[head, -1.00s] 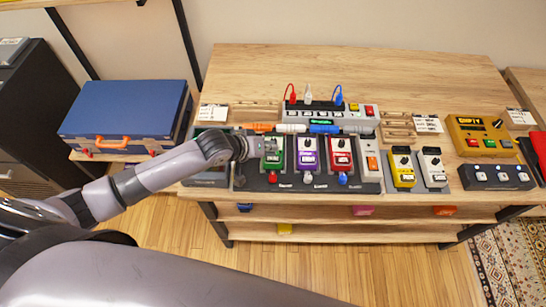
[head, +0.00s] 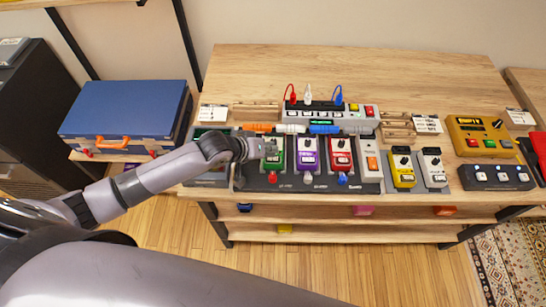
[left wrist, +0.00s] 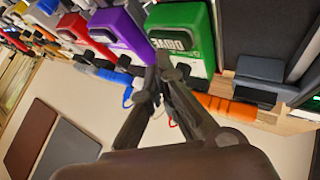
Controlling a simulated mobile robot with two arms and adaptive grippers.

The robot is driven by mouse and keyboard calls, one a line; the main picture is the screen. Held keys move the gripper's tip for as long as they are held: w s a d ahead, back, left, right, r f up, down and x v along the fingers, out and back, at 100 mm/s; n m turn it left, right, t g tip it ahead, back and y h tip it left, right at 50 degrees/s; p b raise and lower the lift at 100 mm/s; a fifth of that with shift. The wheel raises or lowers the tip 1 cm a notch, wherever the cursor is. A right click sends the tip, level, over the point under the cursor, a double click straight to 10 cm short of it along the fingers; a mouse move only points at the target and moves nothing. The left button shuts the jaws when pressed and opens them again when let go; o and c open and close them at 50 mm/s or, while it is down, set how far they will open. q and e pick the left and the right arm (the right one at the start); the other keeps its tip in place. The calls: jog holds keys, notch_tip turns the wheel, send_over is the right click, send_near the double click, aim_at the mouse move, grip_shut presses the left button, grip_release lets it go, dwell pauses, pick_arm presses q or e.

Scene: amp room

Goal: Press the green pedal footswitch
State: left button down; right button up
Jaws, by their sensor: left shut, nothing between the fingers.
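The green pedal (head: 277,160) stands at the left of the pedal row on a dark board on the wooden table. Its label reads DRIVE in the left wrist view, where its green body (left wrist: 183,18) is behind the fingertips. My left gripper (head: 264,148) is shut and empty, at the left and upper part of the green pedal. In the left wrist view its fingertips (left wrist: 163,62) overlap the pedal's near edge; I cannot tell whether they touch it. The footswitch cannot be made out clearly. My right gripper is not in view.
A purple pedal (head: 307,155) and a red pedal (head: 340,157) stand right of the green one. A blue case (head: 125,112) is at the left. The table's back is clear.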

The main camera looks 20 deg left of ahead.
pick_arm(q)
jog(key=shift+f, duration=0.75)
dwell(0.8)
jog(key=shift+r+p, duration=0.95)
jog(key=shift+p, duration=0.05)
notch_tip(320, 180, up, 5)
jog(key=p, duration=0.5)
jog(key=shift+r+p, duration=0.1)
jog(key=shift+p, duration=0.2)
dwell(0.3)
